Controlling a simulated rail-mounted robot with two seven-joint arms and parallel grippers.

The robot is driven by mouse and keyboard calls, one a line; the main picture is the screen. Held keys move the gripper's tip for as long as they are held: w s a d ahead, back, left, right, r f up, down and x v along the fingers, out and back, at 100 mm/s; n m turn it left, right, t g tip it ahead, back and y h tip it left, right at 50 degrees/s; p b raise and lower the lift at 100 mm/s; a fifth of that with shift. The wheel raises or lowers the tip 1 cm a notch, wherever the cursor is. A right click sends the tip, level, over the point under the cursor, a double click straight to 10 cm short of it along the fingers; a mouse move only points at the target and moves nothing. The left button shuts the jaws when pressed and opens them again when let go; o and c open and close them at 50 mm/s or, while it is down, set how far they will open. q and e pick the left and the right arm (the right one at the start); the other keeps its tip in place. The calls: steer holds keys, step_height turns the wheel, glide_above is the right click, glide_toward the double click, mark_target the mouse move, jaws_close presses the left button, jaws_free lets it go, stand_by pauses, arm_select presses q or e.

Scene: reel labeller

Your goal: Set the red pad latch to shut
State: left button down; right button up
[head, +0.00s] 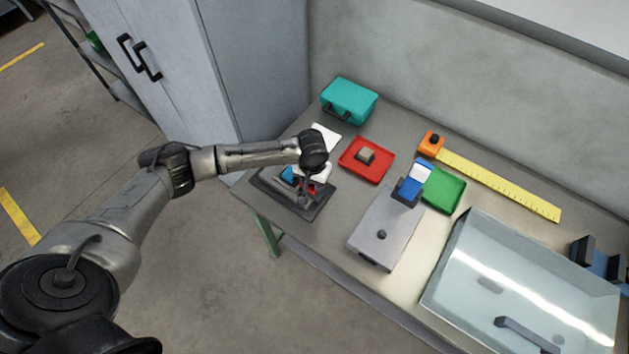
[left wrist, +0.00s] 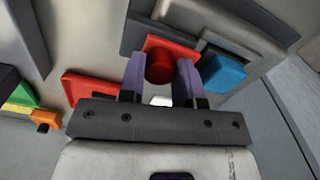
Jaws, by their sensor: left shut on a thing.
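The red pad latch (left wrist: 185,46) shows in the left wrist view as a red plate with a round red knob (left wrist: 158,68). My left gripper (left wrist: 160,80) has its two fingers on either side of the knob and is shut on it. A blue block (left wrist: 224,73) sits just right of the fingers. In the head view the left gripper (head: 308,186) is over a dark base (head: 263,181) at the table's left end, and my arm hides most of the latch. Whether the latch is open or shut cannot be told. My right gripper is not in view.
A red tray (head: 347,162) with a grey block, a teal case (head: 349,98) and a green tray (head: 448,183) stand nearby. A grey box (head: 385,225) and a clear-lidded case (head: 520,280) fill the right. A grey cabinet (head: 250,70) stands behind left.

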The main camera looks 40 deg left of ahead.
arm_select(q)
steer(key=shift+s+a+r+p, duration=0.1)
steer(key=shift+a+p, duration=0.25)
steer(key=shift+a, duration=0.15)
steer(key=shift+s+a+r+p, duration=0.1)
steer(key=shift+a+p, duration=0.25)
steer(key=shift+a, duration=0.15)
steer(key=shift+w+f, duration=0.1)
steer(key=shift+f, duration=0.1)
steer(key=c, duration=0.8)
jaws_free()
steer(key=shift+a, duration=0.15)
step_height(320, 180, up, 14)
steer(key=shift+f, duration=0.1)
